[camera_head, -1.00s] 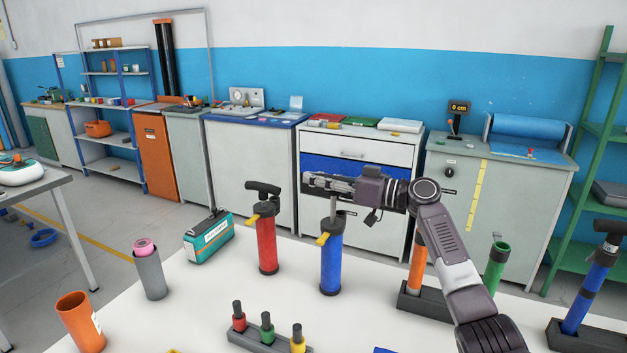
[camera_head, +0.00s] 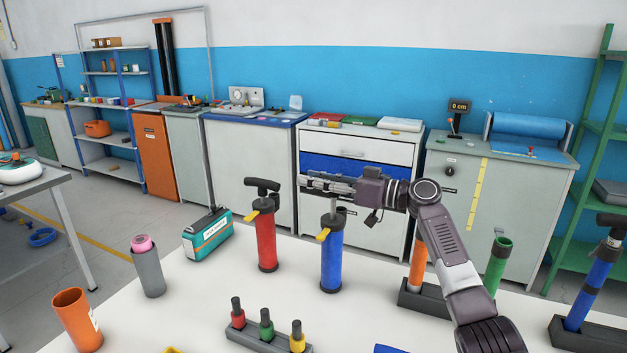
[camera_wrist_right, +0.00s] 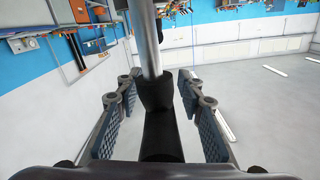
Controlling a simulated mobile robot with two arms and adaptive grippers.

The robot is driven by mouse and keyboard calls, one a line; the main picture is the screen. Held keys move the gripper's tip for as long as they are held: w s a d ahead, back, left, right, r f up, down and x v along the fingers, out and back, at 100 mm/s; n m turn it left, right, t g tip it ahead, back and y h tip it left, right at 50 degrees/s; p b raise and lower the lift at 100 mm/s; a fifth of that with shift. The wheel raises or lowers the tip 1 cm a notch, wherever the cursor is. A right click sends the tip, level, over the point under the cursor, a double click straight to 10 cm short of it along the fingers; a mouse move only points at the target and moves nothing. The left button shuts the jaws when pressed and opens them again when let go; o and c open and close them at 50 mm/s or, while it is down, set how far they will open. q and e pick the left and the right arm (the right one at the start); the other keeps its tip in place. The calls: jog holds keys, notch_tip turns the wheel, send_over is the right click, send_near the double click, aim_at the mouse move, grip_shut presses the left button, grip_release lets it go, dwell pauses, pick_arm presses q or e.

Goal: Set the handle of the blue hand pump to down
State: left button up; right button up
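The blue hand pump (camera_head: 332,262) stands upright on the white table, with a yellow lever (camera_head: 323,235) near its top. A short length of its metal rod shows above the body in the head view. My right gripper (camera_head: 328,184) is at the top of that rod and hides the handle there. In the right wrist view, the black handle (camera_wrist_right: 161,128) lies between my two finger pads (camera_wrist_right: 160,112), with gaps on both sides. The metal rod (camera_wrist_right: 149,45) runs away beyond it. My left gripper is not in view.
A rack with red, green and yellow pegs (camera_head: 270,338) lies in front. Holders with orange and green tubes (camera_head: 498,265) stand to the right, near my forearm.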

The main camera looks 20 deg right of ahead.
jog(key=v, duration=1.2)
